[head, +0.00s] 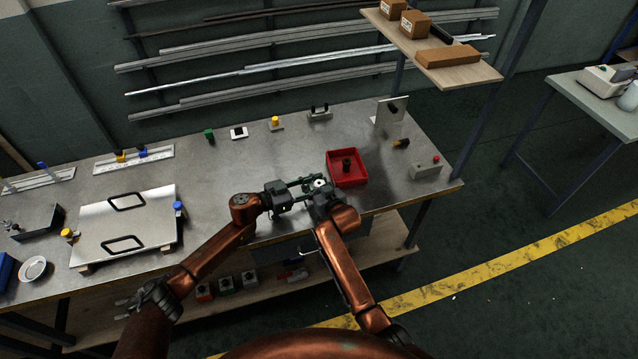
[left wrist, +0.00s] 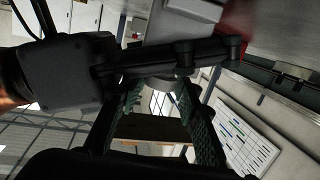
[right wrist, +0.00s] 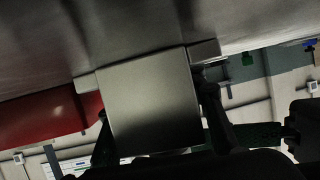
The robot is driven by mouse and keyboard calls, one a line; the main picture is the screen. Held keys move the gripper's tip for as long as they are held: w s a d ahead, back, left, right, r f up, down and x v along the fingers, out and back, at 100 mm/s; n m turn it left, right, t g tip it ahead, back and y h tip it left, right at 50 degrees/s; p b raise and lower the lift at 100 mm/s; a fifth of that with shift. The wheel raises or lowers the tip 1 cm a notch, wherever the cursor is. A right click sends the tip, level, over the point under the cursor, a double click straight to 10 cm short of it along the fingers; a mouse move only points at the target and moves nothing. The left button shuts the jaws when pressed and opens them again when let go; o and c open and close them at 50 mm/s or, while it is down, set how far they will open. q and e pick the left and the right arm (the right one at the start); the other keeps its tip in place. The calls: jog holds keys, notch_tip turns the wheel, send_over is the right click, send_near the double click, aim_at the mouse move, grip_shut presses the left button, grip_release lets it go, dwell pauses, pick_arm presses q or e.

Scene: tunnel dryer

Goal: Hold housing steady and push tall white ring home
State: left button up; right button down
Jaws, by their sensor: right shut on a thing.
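A small white ring (head: 319,183) shows between my gripper fingers over the front of the bench in the head view. My right gripper (head: 319,192) is shut on the grey block-like housing (right wrist: 150,103), which fills the space between its fingers in the right wrist view. The grippers mostly hide the housing in the head view. My left gripper (head: 304,185) reaches in from the left beside the ring. Its fingers (left wrist: 160,120) stand apart in the left wrist view, with open space between them. How far the ring sits in the housing is too small to tell.
A red tray (head: 362,176) holding a dark cylinder (head: 347,164) lies just right of the grippers. A metal plate with two handles (head: 125,240) lies at left. A grey box with a red button (head: 427,168) stands at the right edge.

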pick_arm(q)
jog(key=v, duration=1.1)
jog(key=shift+s+a+r, duration=0.1)
jog(key=shift+s+a, duration=0.05)
jog(key=shift+a, duration=0.1)
pick_arm(e)
jog(key=shift+d, duration=0.2)
jog(key=c, duration=1.1)
grip_release()
jog(key=shift+c, duration=0.2)
